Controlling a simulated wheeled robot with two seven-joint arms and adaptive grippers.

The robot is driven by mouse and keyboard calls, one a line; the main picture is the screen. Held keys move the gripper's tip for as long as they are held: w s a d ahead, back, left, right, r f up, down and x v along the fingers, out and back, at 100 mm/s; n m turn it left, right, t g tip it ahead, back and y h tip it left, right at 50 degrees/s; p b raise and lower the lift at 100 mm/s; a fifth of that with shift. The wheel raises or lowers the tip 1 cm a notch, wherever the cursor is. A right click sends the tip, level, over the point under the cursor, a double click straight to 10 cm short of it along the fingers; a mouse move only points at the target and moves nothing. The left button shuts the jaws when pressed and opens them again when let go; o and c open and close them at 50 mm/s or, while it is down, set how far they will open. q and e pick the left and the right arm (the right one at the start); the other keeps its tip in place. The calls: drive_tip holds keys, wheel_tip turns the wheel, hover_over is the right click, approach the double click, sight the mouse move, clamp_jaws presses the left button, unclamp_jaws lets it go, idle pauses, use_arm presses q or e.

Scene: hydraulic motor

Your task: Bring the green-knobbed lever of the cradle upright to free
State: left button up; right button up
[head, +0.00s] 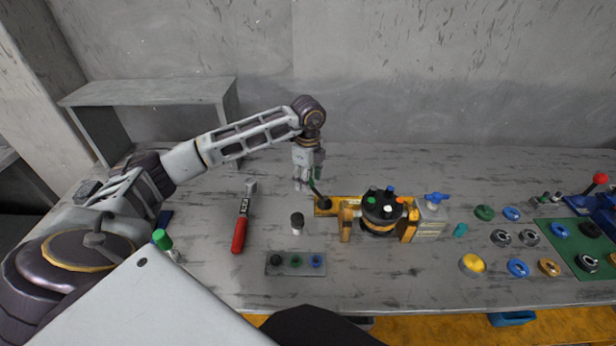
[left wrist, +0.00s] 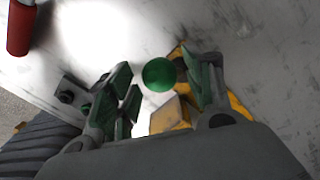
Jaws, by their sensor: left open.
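The yellow cradle (head: 350,204) stands mid-table and holds a dark round motor (head: 382,212) between orange-yellow clamps. Its black lever (head: 318,196) rises from a dark pivot at the cradle's left end and leans left. The lever's green knob is partly hidden by my gripper in the head view; it shows as a green ball (left wrist: 159,74) in the left wrist view. My left gripper (head: 304,186) points down at the knob. In the left wrist view its green-padded fingers (left wrist: 163,86) are apart, with the knob between them and gaps visible. My right gripper is not in view.
A red-handled tool (head: 240,226) lies left of the cradle. A dark-capped cylinder (head: 297,224) and a grey plate with coloured buttons (head: 296,263) are in front. A grey box with a blue valve (head: 430,217) adjoins the cradle's right. Several rings and caps lie farther right.

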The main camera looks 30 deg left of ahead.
use_arm(q)
drive_tip(key=shift+f+b, duration=0.35)
drive_tip(key=shift+f, duration=0.65)
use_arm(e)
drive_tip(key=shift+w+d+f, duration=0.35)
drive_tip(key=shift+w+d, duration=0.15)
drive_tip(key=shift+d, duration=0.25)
use_arm(q)
drive_tip(key=shift+c, duration=0.3)
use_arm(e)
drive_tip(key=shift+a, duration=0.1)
use_arm(q)
drive_tip(key=c, duration=0.6)
drive_tip(key=shift+d, duration=0.1)
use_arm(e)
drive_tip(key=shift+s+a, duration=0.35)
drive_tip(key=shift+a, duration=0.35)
